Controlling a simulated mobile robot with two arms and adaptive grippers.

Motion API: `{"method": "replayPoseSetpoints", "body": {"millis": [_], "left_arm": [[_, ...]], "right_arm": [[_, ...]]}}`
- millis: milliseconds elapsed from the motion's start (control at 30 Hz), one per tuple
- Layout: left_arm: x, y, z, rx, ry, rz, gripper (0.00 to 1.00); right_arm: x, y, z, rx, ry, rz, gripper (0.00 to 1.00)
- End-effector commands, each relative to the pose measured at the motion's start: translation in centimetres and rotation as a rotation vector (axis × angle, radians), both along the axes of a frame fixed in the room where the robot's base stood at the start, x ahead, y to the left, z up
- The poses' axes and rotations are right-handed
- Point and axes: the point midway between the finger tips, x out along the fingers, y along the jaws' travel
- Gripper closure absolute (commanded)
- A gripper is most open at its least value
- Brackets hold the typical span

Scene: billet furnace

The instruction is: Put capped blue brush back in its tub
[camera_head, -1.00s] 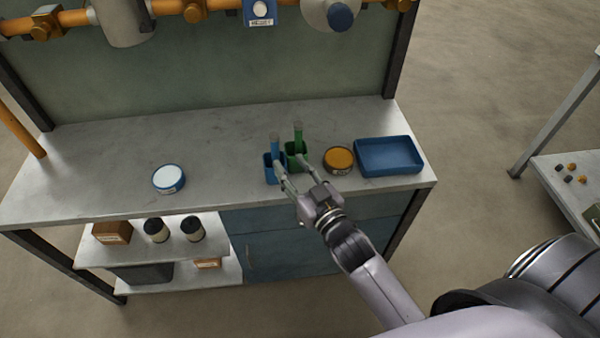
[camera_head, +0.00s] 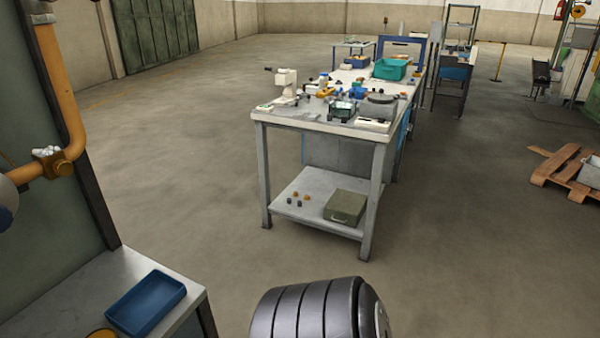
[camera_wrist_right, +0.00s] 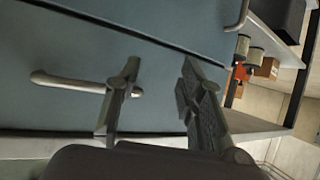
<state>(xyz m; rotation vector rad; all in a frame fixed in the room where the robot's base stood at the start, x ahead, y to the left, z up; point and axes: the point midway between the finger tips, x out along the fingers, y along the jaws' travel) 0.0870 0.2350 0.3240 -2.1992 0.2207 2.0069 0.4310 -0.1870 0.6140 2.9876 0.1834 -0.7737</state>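The blue brush and its tub are in neither current view. My right gripper (camera_wrist_right: 158,92) shows in the right wrist view with its two dark fingers spread apart and nothing between them. Behind the fingers are blue-grey drawer fronts (camera_wrist_right: 60,45) with a metal bar handle (camera_wrist_right: 70,82), which passes partly behind the left finger. My left gripper is in neither view.
In the head view, a blue tray (camera_head: 146,303) and part of an orange round tin (camera_head: 102,333) sit on the workbench corner at lower left. Open floor lies between it and a cluttered long table (camera_head: 340,125). The wrist view shows shelf jars (camera_wrist_right: 242,46).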

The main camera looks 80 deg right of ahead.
Motion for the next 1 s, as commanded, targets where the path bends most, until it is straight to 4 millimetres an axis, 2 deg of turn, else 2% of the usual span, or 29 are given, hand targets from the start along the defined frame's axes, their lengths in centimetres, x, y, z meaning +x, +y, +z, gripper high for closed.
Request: {"method": "replayPoseSetpoints", "body": {"millis": [33,100,167,200,267,300,400,500,633,733,1000], "left_arm": [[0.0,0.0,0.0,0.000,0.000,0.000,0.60],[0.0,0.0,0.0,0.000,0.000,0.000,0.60],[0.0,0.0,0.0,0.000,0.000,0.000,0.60],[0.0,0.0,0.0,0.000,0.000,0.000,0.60],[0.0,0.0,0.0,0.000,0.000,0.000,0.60],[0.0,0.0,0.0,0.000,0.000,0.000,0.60],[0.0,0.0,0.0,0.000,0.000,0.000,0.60],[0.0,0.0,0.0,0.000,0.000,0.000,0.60],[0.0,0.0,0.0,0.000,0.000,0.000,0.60],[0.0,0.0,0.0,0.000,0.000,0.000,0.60],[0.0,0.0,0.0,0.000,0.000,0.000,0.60]], "right_arm": [[-2.3,-0.2,-4.6,-0.016,0.102,0.004,0.64],[-5.9,-0.5,-10.2,-0.038,0.235,0.011,0.64],[-9.6,-1.0,-14.7,-0.058,0.355,0.018,0.64],[-12.3,-1.3,-17.4,-0.072,0.432,0.024,0.64],[-16.5,-1.8,-20.8,-0.091,0.544,0.032,0.64],[-19.3,-2.2,-22.8,-0.103,0.615,0.037,0.64],[-25.8,-3.3,-26.2,-0.130,0.767,0.049,0.64],[-30.5,-4.1,-27.9,-0.148,0.874,0.057,0.64],[-33.8,-4.7,-28.8,-0.161,0.947,0.062,0.64],[-34.5,-4.8,-28.9,-0.163,0.961,0.065,0.64],[-34.5,-4.8,-28.9,-0.164,0.960,0.064,0.64]]}}
